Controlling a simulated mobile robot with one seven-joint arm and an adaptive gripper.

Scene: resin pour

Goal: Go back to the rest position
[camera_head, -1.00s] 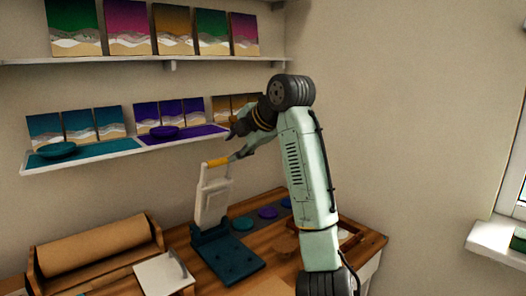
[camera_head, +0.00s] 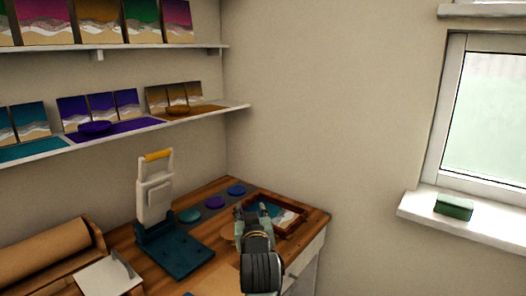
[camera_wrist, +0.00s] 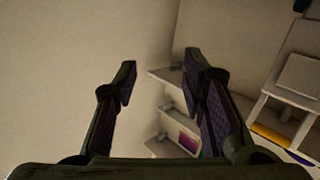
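My gripper (camera_wrist: 158,75) is open, with nothing between its two dark fingers in the wrist view. In the head view my gripper (camera_head: 262,210) shows small and foreshortened beyond my wrist, near the framed panel at the table's right end. It is apart from the white press (camera_head: 155,195), which stands upright with its yellow handle (camera_head: 158,155) on top and its dark teal base (camera_head: 178,252) on the table. The press's yellow handle also shows at the right of the wrist view (camera_wrist: 271,138).
Shelves (camera_head: 215,109) with pictures line the left wall. A green block (camera_head: 453,207) sits on the windowsill (camera_head: 480,228). The air before the right wall is clear.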

